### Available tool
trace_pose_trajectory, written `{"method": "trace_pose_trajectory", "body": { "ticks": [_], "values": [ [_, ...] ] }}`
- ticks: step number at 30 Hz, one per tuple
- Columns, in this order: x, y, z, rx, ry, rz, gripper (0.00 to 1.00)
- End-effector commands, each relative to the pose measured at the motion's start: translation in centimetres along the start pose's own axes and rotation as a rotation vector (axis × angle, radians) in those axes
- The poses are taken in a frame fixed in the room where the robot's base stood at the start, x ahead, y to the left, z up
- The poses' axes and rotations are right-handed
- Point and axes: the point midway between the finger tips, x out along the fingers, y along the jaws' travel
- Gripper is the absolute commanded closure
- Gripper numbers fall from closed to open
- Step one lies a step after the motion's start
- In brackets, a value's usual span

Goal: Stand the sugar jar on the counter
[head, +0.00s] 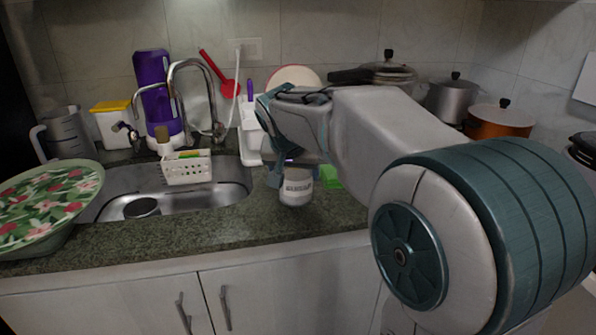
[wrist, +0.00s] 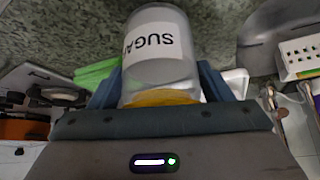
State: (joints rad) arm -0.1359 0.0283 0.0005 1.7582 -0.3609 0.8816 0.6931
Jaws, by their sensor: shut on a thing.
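The sugar jar (head: 297,187) is a pale jar with a white label, and it hangs upright below my gripper (head: 289,166) over the counter (head: 235,228). In the wrist view the jar (wrist: 162,68) sits between the two blue-grey fingers of my gripper (wrist: 160,84), which are shut on it. Its label reads "SUGA", with the rest out of sight, and its yellow-orange lid (wrist: 162,97) is near the palm. I cannot tell whether its base touches the counter.
A green item (head: 329,177) is close behind the jar at right. The sink (head: 215,195) with a white caddy (head: 187,168) is at left. Pots (head: 498,119) stand at back right. Counter in front of the jar is clear.

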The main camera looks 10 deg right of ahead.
Motion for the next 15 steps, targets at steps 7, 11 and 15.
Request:
{"method": "trace_pose_trajectory", "body": {
  "ticks": [7,11,15],
  "values": [
    [0.25,0.03,0.16,0.0,0.0,0.0,0.08],
    [0.25,0.03,0.16,0.0,0.0,0.001,0.06],
    [0.23,0.03,0.14,0.0,0.0,0.001,0.06]
  ]
}}
